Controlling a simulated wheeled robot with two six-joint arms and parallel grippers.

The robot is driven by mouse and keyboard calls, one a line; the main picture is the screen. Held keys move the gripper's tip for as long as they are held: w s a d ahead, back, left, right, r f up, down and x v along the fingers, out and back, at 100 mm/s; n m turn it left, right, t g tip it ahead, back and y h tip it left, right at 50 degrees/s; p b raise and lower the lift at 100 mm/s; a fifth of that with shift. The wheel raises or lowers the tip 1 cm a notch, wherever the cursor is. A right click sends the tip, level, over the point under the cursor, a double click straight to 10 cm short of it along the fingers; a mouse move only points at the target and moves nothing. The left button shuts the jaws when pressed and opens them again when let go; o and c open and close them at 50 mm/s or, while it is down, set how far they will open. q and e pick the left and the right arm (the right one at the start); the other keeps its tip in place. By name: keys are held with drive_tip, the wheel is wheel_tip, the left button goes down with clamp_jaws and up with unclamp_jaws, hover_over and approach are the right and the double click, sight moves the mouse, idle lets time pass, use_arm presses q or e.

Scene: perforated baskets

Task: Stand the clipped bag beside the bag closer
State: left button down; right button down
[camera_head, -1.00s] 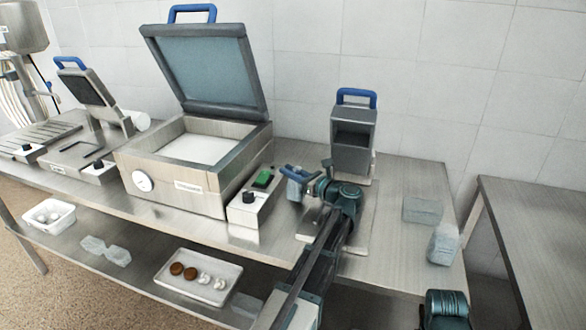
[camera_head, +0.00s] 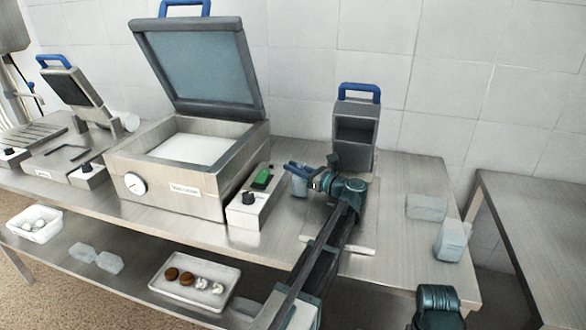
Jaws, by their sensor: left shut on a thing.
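The bag closer (camera_head: 356,150) is a grey upright machine with a blue handle, standing on the bench right of centre. The clipped bag (camera_head: 299,188) is a small pale bluish bag with a dark blue piece at its top, left of the bag closer. My left gripper (camera_head: 313,181) is shut on the bag near its top, and the arm reaches in from below. The bag looks upright; whether its bottom touches the bench I cannot tell. The gripper partly hides it. Of my right arm only a dark teal part shows at the bottom right; its gripper is out of view.
A large open-lidded machine (camera_head: 185,170) and a control box (camera_head: 252,203) with a green button stand left of the bag. A tray (camera_head: 195,288) lies on the lower shelf. Bare bench lies between.

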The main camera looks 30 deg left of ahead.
use_arm(q)
drive_tip(key=c, duration=0.8)
unclamp_jaws()
drive_tip(key=shift+f, duration=0.1)
drive_tip(key=shift+r, duration=0.2)
drive_tip(key=d, duration=0.4)
drive_tip(key=s+d, duration=0.1)
drive_tip(key=d, duration=0.3)
drive_tip(key=s+d, duration=0.1)
drive_tip(key=d, duration=0.3)
drive_tip(key=shift+w, duration=0.1)
